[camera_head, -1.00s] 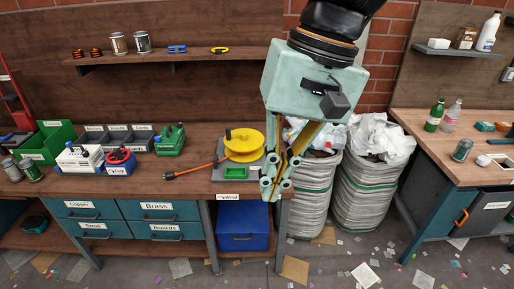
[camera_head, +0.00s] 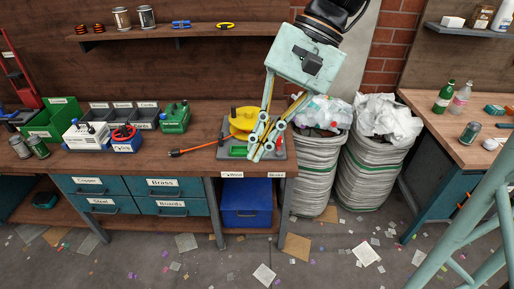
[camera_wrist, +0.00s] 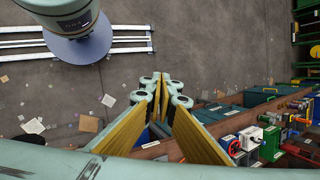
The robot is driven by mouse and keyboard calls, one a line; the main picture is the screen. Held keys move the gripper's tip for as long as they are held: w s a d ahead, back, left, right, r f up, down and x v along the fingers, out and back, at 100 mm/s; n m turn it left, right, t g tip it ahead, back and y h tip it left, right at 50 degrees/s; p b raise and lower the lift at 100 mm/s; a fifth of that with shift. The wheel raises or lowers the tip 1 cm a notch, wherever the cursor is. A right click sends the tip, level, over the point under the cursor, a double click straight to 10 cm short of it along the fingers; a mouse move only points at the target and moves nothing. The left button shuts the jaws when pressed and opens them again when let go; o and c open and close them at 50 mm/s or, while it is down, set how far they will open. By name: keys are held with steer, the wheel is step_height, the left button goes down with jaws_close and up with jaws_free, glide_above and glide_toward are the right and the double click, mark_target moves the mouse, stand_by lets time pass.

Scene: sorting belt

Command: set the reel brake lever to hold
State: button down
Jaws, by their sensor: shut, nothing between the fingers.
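A yellow reel (camera_head: 243,120) stands on a grey base (camera_head: 279,150) at the right end of the workbench. A green patch (camera_head: 238,151) shows at the base's front. An orange rod or cable (camera_head: 203,147) with a dark end reaches left from the reel; I cannot tell which it is. My gripper (camera_head: 256,154) is shut and empty, in front of the reel's right side, over or touching the base; I cannot tell which. It hides part of the reel, and I cannot make out the brake lever. The wrist view shows the closed fingertips (camera_wrist: 160,78).
Small labels (camera_head: 232,174) sit on the bench edge below the reel. Filled sacks (camera_head: 317,160) stand right of the bench. A shelf (camera_head: 150,36) hangs above.

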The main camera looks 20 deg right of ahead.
steer(key=w+d+f+m+t+y, duration=0.25)
steer(key=w+d+f+m, duration=0.2)
steer(key=w, duration=0.35)
steer(key=w+d+f+m+t+y, duration=0.1)
steer(key=w+d+f+m+y, duration=0.2)
steer(key=w+d+f, duration=0.45)
steer(key=w+d+f+m+t+y, duration=0.2)
steer(key=w+d+f+m+y, duration=0.15)
steer(key=w, duration=0.65)
steer(key=w+d+f+m+t+h, duration=0.2)
steer(key=d+f+m+t, duration=0.3)
steer(key=d+f, duration=0.6)
steer(key=w+d+f+m+t+h+p, duration=0.1)
steer(key=d+f+m+t, duration=0.4)
steer(key=d+f, duration=0.7)
steer(key=shift+w+d+f+m+h, duration=0.15)
steer(key=shift+w+f+m+h, duration=0.5)
steer(key=shift+w+m, duration=0.15)
glide_toward(279, 146)
steer(key=shift+w+a+r, duration=0.45)
steer(key=shift+w+r, duration=0.05)
steer(key=shift+w, duration=0.45)
steer(key=shift+w+a+r, duration=0.45)
steer(key=shift+w+a, duration=0.05)
steer(key=shift+w, duration=0.5)
steer(key=shift+w+a+r, duration=0.45)
steer(key=shift+w+r, duration=0.05)
steer(key=shift+w, duration=0.45)
